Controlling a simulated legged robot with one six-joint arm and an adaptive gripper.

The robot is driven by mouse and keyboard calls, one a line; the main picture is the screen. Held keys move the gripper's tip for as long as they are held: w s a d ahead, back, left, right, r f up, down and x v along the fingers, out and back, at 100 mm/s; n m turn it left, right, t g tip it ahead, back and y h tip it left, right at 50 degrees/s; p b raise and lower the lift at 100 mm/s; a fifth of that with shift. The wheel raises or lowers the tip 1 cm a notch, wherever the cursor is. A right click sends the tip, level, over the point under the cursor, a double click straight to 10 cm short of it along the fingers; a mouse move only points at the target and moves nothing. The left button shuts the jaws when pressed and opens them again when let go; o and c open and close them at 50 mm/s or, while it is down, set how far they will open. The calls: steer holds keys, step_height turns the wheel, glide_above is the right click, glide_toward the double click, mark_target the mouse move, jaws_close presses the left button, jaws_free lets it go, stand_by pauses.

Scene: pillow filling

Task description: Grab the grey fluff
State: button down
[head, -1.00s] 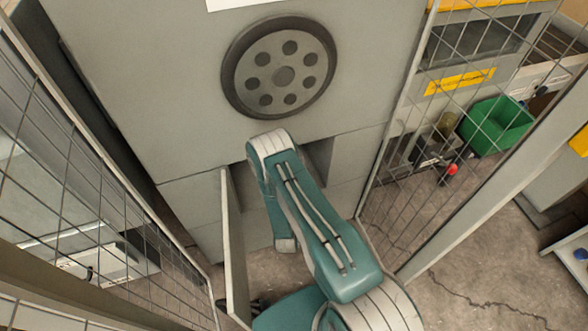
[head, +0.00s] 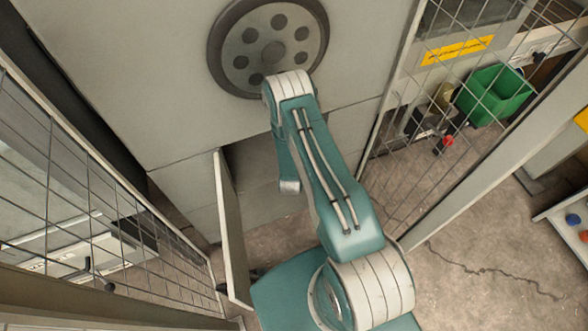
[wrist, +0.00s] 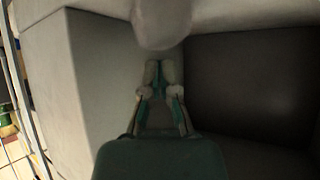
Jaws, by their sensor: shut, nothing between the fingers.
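I cannot make out the grey fluff for certain in either view. A pale rounded shape (wrist: 160,22) hangs at the top of the wrist view, beyond my fingertips; I cannot tell what it is. My gripper (wrist: 158,66) shows in the wrist view with its fingers together and nothing between them. It points towards a pale wall beside a dark recess (wrist: 250,90). An opening (head: 252,165) in the grey machine (head: 130,90) lies to the left of my arm.
An open door panel (head: 230,230) stands left of my arm, close to it. A large round wheel (head: 268,48) is on the machine front. Wire mesh fences (head: 60,190) close in both sides. A green bin (head: 494,96) stands behind the right fence.

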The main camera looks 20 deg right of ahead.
steer(key=shift+w+d+f, duration=0.1)
steer(key=shift+w+d, duration=0.25)
steer(key=shift+w, duration=0.2)
steer(key=shift+w+d+f, duration=0.1)
steer(key=shift+w+d, duration=0.2)
steer(key=shift+w, duration=0.25)
steer(key=shift+s+a+f, duration=0.1)
steer(key=shift+a+f, duration=0.1)
steer(key=shift+f, duration=0.4)
steer(key=shift+s+f, duration=0.1)
steer(key=shift+s, duration=0.05)
steer(key=shift+s+a, duration=0.15)
steer(key=shift+s, duration=0.1)
steer(key=s, duration=0.1)
steer(key=s+a, duration=0.2)
steer(key=shift+s, duration=0.25)
